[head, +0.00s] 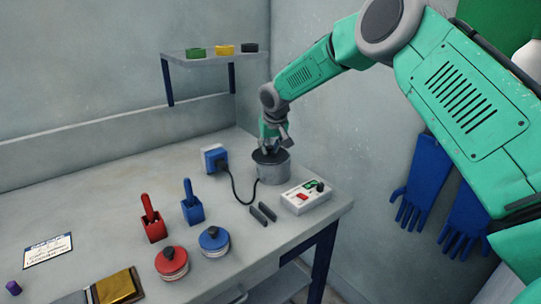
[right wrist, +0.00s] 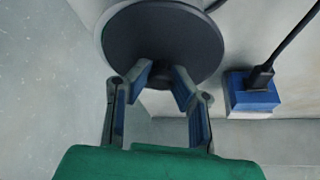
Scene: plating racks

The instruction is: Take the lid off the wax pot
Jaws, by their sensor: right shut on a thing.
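The wax pot (head: 273,172) is a grey metal cylinder at the back right of the table, near the wall. Its dark round lid (head: 262,158) lies at the pot's top in the head view; I cannot tell whether there is a small gap under it. My right gripper (head: 273,146) is directly above, pointing down, shut on the lid. In the right wrist view, the gripper's fingers (right wrist: 168,84) close in at the lid's middle, and the dark lid (right wrist: 165,30) hides most of the pot. The lid's knob is mostly hidden between the fingers. My left gripper is not in view.
A blue box (head: 214,158) with a black cable stands left of the pot. A white control box (head: 305,198) and dark bars (head: 262,213) lie in front. Red (head: 172,263) and blue (head: 214,241) round tins stand nearer. A small shelf (head: 205,59) is behind.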

